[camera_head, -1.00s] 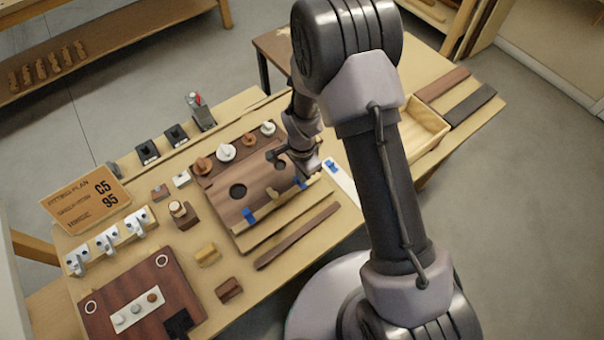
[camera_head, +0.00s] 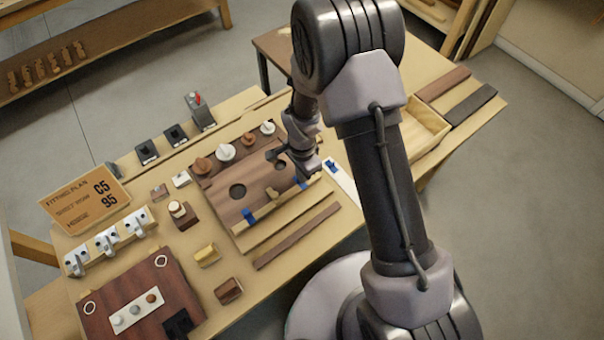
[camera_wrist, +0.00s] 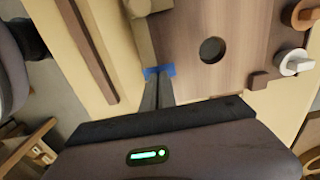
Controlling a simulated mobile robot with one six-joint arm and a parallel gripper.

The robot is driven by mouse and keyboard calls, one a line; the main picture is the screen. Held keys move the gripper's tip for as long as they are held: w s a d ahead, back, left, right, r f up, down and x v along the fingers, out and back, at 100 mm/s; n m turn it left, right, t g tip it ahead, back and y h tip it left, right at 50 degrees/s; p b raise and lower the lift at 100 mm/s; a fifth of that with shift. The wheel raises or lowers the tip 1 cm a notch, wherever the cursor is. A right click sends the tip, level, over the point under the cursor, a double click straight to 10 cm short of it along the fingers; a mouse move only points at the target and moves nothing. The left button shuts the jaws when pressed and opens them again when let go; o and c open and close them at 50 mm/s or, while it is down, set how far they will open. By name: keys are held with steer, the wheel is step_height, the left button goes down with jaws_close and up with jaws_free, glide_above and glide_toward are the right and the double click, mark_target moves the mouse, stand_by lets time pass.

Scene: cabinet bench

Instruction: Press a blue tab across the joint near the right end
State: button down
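The brown board (camera_head: 235,205) lies on the bench with a pale strip (camera_head: 268,229) along its front edge, and the joint runs between them. One blue tab (camera_head: 248,214) sits across the joint towards the left. Another blue tab (camera_head: 302,184) is at the joint near the right end; it also shows in the wrist view (camera_wrist: 151,71). My gripper (camera_wrist: 158,80) has its narrow fingers together, with the tips at this right tab. The fingers hide the tab's middle, so I cannot tell whether they pinch it or only touch it. A white strip (camera_head: 343,182) with blue on it lies to the right.
Round knobs, brown (camera_head: 202,165) and white (camera_head: 225,152), stand along the board's back. A tan block (camera_wrist: 146,40) is close to the fingers. A dark loose strip (camera_head: 297,236) lies in front, and an open wooden box (camera_head: 427,127) stands to the right.

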steer(key=c, duration=1.2)
jaws_free()
steer(key=shift+r, duration=0.1)
steer(key=shift+r+p, duration=2.15)
steer(key=shift+r, duration=1.55)
